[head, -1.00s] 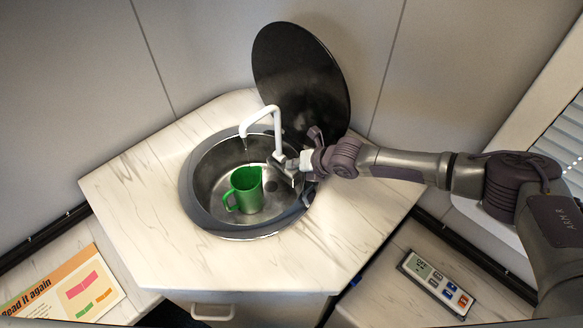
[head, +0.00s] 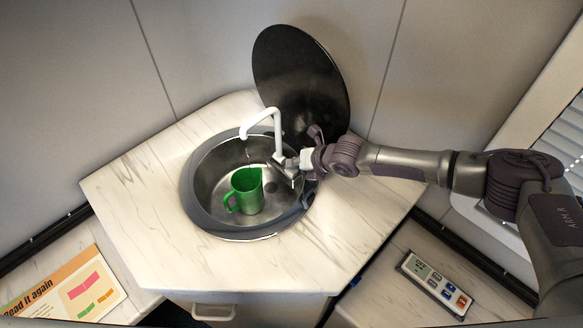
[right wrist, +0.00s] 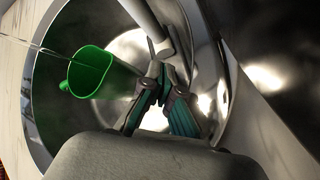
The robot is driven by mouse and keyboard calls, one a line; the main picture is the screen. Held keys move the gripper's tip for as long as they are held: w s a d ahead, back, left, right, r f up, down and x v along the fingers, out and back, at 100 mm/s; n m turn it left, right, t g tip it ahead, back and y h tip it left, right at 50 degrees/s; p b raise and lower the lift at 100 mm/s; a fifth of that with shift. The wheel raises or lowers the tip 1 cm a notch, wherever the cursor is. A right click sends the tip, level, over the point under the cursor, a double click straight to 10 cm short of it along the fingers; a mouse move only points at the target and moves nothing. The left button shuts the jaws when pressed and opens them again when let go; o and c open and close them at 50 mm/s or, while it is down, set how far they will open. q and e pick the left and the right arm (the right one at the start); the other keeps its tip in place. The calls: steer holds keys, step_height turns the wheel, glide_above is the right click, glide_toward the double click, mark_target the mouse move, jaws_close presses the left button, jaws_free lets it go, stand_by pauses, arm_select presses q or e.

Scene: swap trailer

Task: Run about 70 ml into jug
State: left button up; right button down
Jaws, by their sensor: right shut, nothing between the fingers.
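A green jug (head: 247,190) stands upright in the round metal sink (head: 208,172), its handle to the left. It also shows in the right wrist view (right wrist: 88,73), with its open mouth visible. The white tap (head: 277,128) arches over the sink, its spout end above the jug. A thin pale streak like water (right wrist: 35,48) runs to the jug's mouth; the level inside is hidden. My right gripper (head: 287,168) is shut and empty at the tap's base, right of the jug. Its fingertips (right wrist: 163,78) are beside the tap lever; contact is unclear. My left gripper is out of view.
A black round lid (head: 300,75) stands raised behind the sink. The marbled counter (head: 150,190) is clear around it. A small panel with a display and buttons (head: 436,283) lies at lower right. An orange printed sheet (head: 70,290) lies at lower left.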

mark_target(294, 171)
steer(key=shift+r, duration=0.4)
steer(key=shift+r+p, duration=1.9)
steer(key=shift+r, duration=0.65)
steer(key=shift+f, duration=0.1)
